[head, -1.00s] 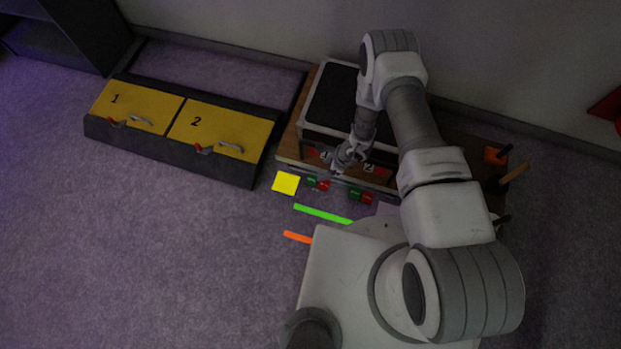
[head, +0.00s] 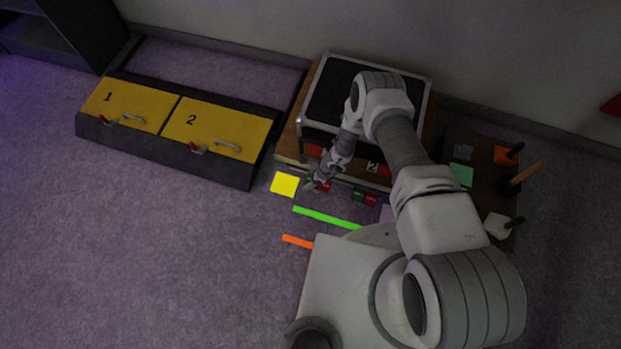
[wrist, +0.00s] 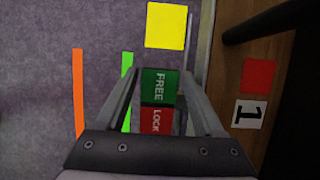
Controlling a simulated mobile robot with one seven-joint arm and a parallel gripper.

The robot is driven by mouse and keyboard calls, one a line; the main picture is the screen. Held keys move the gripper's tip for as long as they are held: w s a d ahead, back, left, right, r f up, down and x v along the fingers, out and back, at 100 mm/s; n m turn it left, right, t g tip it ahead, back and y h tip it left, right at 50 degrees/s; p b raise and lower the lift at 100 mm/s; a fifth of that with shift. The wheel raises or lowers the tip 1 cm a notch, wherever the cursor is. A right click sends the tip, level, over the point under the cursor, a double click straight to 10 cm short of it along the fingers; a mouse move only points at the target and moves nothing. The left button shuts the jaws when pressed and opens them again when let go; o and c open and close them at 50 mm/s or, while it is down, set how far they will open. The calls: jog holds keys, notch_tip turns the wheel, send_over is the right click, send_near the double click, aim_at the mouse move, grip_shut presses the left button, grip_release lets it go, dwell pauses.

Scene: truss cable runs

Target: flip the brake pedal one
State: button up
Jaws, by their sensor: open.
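Brake pedal one (wrist: 159,86) is a rocker with a green half marked FREE and a red half marked LOCK. In the wrist view it lies between my gripper's two fingers, its green half farther out. My gripper (wrist: 163,72) is open and holds nothing. I cannot tell whether the fingers touch the pedal or which half is pressed. In the head view, my gripper (head: 312,186) is over pedal one, hiding most of it; a bit of its red half (head: 325,187) shows. The second brake pedal (head: 364,197) is to the right.
The wooden cart (head: 287,150) with a black-topped case (head: 335,92) stands behind the pedals; its label 1 (wrist: 248,113) is beside my gripper. A yellow square (head: 285,184), green strip (head: 325,217) and orange strip (head: 297,241) lie on the floor. Yellow lidded boxes (head: 210,130) stand left.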

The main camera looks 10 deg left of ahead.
jog(key=shift+c, duration=0.3)
jog(key=c, duration=1)
jog(key=shift+s+a+f+h, duration=0.1)
jog(key=shift+a+h, duration=0.15)
jog(key=shift+h, duration=0.25)
jog(key=shift+s+a+f+h, duration=0.1)
jog(key=shift+s+f+h, duration=0.1)
jog(key=shift+f+h, duration=0.35)
jog(key=shift+w+a+h, duration=0.2)
jog(key=shift+h, duration=0.85)
jog(key=o, duration=1.1)
jog(key=shift+c, duration=0.2)
